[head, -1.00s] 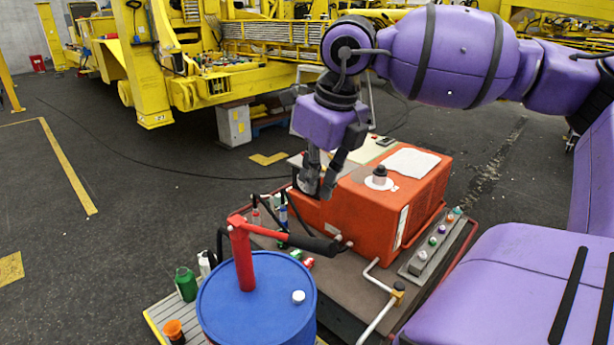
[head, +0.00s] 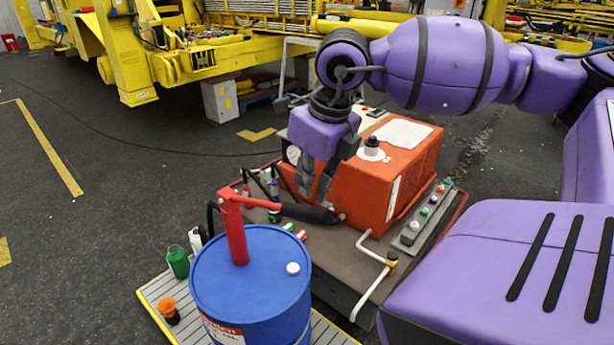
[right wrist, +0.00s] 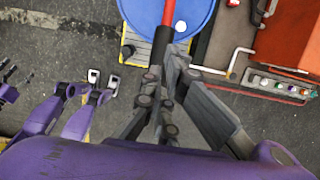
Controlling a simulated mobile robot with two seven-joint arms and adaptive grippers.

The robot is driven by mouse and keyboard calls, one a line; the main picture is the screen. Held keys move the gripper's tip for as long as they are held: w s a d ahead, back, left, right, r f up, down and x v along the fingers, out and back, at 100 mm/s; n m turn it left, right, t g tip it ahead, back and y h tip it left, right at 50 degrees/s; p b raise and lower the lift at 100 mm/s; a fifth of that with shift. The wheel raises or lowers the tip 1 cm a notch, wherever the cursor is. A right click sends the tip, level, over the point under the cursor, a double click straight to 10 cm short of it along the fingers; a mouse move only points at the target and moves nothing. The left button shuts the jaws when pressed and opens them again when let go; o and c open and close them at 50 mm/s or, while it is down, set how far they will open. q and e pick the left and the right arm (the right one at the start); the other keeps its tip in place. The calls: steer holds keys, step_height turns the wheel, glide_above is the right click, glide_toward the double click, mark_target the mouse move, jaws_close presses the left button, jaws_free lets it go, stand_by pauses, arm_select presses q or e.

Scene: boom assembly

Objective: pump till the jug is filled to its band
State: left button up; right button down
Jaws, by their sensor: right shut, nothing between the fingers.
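A red hand pump (head: 235,230) stands on a blue drum (head: 250,275), its lever reaching right to a black grip (head: 308,213). My right gripper (head: 314,194) is shut and empty, its fingertips just above the black grip; I cannot tell whether they touch it. In the right wrist view my right gripper (right wrist: 170,62) lies over the black grip (right wrist: 162,45). A green container (head: 178,262) and an orange-topped one (head: 169,311) stand beside the drum; I cannot tell which is the jug, and no band or fill level shows.
An orange machine box (head: 375,170) stands on a cart right of the pump, with a button strip (head: 420,217) and a bent white pipe (head: 372,280) beside it. Small bottles stand behind the pump. The dark floor at left is clear.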

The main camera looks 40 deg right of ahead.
arm_select(q)
step_height(320, 180, down, 8)
steer(key=s+b, duration=0.3)
steer(key=b, duration=0.4)
arm_select(e)
steer(key=s+f+x, duration=0.1)
steer(key=s+x, duration=0.1)
steer(key=x, duration=0.7)
steer(key=s+x, duration=0.2)
steer(key=x, duration=0.6)
steer(key=w+p+v, duration=0.1)
steer(key=p+v, duration=0.1)
steer(key=v, duration=0.4)
steer(key=w+p+v, duration=0.2)
steer(key=p+v, duration=0.1)
steer(key=v, duration=0.3)
steer(key=w+r+p+v, duration=0.1)
steer(key=p+v, duration=0.2)
steer(key=v, duration=0.3)
steer(key=shift+w+r, duration=0.1)
steer(key=shift+r, duration=0.35)
arm_select(q)
steer(key=w+r, duration=0.3)
steer(key=r, duration=0.6)
steer(key=shift+d, duration=0.3)
steer(key=shift+w, duration=0.1)
steer(key=shift+a, duration=0.2)
